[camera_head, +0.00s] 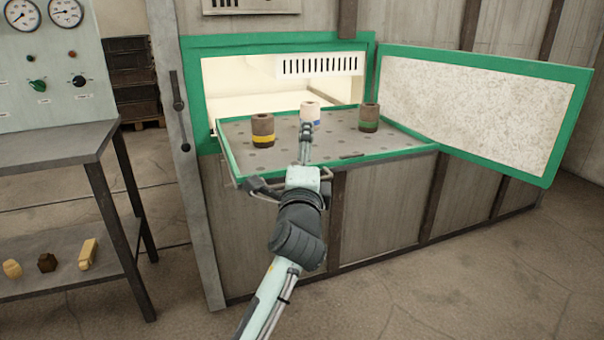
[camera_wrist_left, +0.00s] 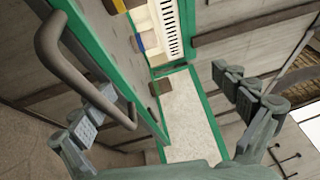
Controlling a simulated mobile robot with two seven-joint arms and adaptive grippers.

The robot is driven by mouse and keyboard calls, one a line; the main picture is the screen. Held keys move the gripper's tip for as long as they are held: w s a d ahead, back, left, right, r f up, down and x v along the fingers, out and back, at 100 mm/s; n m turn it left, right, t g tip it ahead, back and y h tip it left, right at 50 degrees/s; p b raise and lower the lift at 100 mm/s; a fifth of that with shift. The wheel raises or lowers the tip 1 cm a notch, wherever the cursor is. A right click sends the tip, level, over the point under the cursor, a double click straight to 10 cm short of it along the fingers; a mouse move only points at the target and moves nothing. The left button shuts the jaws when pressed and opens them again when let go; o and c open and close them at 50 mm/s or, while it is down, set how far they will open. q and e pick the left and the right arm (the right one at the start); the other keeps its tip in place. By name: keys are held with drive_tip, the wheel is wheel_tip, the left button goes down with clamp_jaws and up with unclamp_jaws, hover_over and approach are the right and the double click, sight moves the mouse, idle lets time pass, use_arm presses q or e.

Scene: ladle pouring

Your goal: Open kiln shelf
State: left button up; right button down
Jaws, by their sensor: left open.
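The kiln shelf (camera_head: 345,142) is a grey perforated tray with a green rim, sticking out of the green-framed kiln opening. Three ringed cylinders stand on it: yellow-banded (camera_head: 262,130), blue-banded (camera_head: 310,109) and green-banded (camera_head: 369,114). My left gripper (camera_head: 292,188) is at the shelf's front edge, its jaws open and apart. In the left wrist view, the dark shelf handle (camera_wrist_left: 62,62) runs beside the left finger of my left gripper (camera_wrist_left: 165,105); I cannot tell whether they touch. My arm hides part of the shelf front. My right gripper is not in view.
The kiln door (camera_head: 475,105), pale with a green frame, stands swung open to the right. A metal bench (camera_head: 60,142) with a gauge panel (camera_head: 45,60) stands at left, with small blocks on its lower level. The floor at the front right is clear.

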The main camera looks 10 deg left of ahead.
use_arm(q)
drive_tip(key=shift+o, duration=0.2)
drive_tip(key=shift+t, duration=0.3)
drive_tip(key=r, duration=0.4)
drive_tip(key=shift+s+a+r, duration=0.2)
drive_tip(key=shift+a+r, duration=0.15)
drive_tip(key=shift+r, duration=0.05)
drive_tip(key=f, duration=0.3)
drive_tip(key=shift+w+d+g, duration=0.2)
drive_tip(key=shift+g, duration=0.2)
drive_tip(key=shift+c, duration=0.4)
drive_tip(key=shift+f+v, duration=0.15)
drive_tip(key=shift+v, duration=0.6)
drive_tip(key=shift+f+v, duration=0.2)
drive_tip(key=shift+v, duration=0.55)
drive_tip(key=c, duration=0.5)
drive_tip(key=shift+v, duration=1.85)
drive_tip(key=shift+c, duration=0.7)
drive_tip(key=shift+s+d+r, duration=0.15)
drive_tip(key=shift+s+d, duration=0.15)
drive_tip(key=shift+s, duration=0.25)
drive_tip(key=c, duration=0.6)
drive_tip(key=shift+s+f, duration=0.55)
drive_tip(key=shift+s, duration=0.15)
